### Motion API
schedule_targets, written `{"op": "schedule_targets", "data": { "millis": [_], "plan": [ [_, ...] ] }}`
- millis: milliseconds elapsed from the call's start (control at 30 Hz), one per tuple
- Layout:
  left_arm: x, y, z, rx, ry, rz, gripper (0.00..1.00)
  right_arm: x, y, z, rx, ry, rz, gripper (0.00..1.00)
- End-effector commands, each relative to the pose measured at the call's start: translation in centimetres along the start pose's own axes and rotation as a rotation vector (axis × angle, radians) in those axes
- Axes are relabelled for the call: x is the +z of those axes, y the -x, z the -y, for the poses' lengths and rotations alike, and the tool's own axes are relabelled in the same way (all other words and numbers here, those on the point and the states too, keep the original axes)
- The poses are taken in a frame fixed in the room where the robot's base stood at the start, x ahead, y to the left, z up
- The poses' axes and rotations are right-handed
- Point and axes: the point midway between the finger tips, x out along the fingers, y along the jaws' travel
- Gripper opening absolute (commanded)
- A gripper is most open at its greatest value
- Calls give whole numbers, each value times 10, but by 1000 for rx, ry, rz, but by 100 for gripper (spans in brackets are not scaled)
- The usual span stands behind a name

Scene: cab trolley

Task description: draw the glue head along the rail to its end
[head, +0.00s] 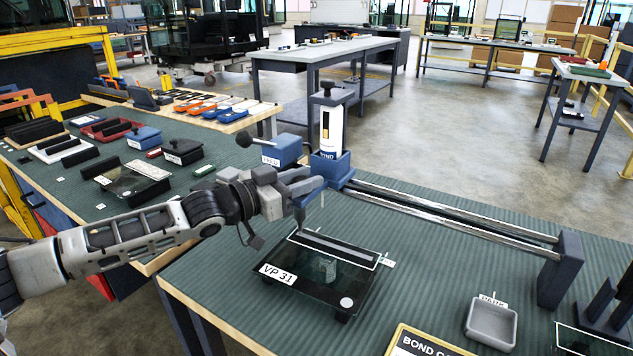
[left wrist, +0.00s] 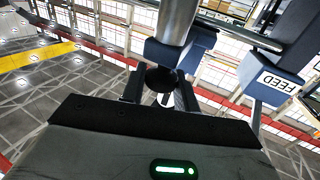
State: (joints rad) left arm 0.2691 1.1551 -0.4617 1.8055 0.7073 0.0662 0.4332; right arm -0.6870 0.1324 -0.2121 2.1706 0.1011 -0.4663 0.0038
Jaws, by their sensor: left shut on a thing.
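The glue head (head: 329,167) is a blue block carrying an upright white bottle (head: 331,128) with a dark cap. It sits at the far left end of the rail (head: 450,215), two bright parallel rods running right to a dark end block (head: 560,270). My left gripper (head: 310,184) is at the near left side of the head, shut on its handle. In the left wrist view the dark round knob (left wrist: 160,79) shows between the fingers. A dark glass plate labelled VP 31 (head: 325,292) lies below and in front. My right gripper is not in view.
A blue FEED box (head: 284,149) stands just left behind the head. A small grey tray (head: 491,324) and a BOND card (head: 420,345) lie at the front right. Dark upright stands (head: 605,310) are at the right edge. The space along the rods looks clear.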

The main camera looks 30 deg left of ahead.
Motion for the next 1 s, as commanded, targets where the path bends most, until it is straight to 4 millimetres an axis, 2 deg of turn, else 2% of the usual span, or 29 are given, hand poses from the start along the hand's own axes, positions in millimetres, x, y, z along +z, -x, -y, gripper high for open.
{"op": "schedule_targets", "data": {
  "millis": [133,533,567,600,633,1000],
  "plan": [
    [0,2,6,-1,0,0,0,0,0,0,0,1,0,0],
    [0,3,7,0,1,0,0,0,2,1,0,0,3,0],
    [0,3,7,0,1,0,33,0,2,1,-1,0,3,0],
    [0,3,7,0,1,0,44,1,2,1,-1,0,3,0],
    [0,3,7,0,1,0,50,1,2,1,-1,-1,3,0],
    [1,6,7,0,2,1,50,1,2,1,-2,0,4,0]
  ]
}}
